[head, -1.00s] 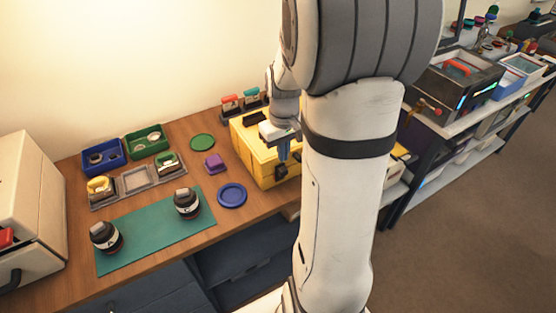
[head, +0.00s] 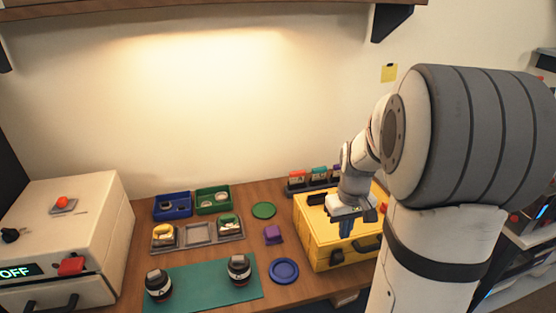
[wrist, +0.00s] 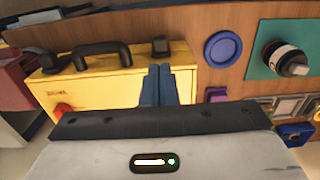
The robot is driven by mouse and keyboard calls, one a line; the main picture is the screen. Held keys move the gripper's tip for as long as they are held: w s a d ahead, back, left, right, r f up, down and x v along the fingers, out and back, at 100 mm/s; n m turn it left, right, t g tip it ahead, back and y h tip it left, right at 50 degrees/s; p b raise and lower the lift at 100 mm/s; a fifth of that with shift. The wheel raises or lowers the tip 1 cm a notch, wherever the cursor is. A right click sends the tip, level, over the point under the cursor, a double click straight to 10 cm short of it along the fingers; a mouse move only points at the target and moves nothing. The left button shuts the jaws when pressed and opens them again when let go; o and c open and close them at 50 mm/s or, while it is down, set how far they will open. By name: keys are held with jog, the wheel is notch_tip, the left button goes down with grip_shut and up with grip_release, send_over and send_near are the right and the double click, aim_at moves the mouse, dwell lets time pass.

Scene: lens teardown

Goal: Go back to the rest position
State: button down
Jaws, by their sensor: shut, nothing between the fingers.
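My gripper (head: 346,228) is over the yellow case (head: 318,238) at the right of the wooden bench. Its blue fingers are shut together with nothing between them. In the wrist view the fingers (wrist: 158,85) stand in front of the yellow case (wrist: 105,90), and the gap between them and the case is hard to judge.
Two dark lenses (head: 158,285) (head: 239,268) stand on the green mat (head: 203,288). A blue disc (head: 284,271), a purple block (head: 272,234) and a green disc (head: 264,210) lie nearby. A white machine marked OFF (head: 80,225) fills the left. A shelf (head: 200,8) hangs above.

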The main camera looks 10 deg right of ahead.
jog(key=s+a+r+t, duration=0.3)
jog(key=s+a+r, duration=0.5)
jog(key=s+a, duration=0.4)
jog(key=shift+s+a+r, duration=0.3)
jog(key=shift+a+r, duration=0.1)
jog(key=shift+a, duration=0.2)
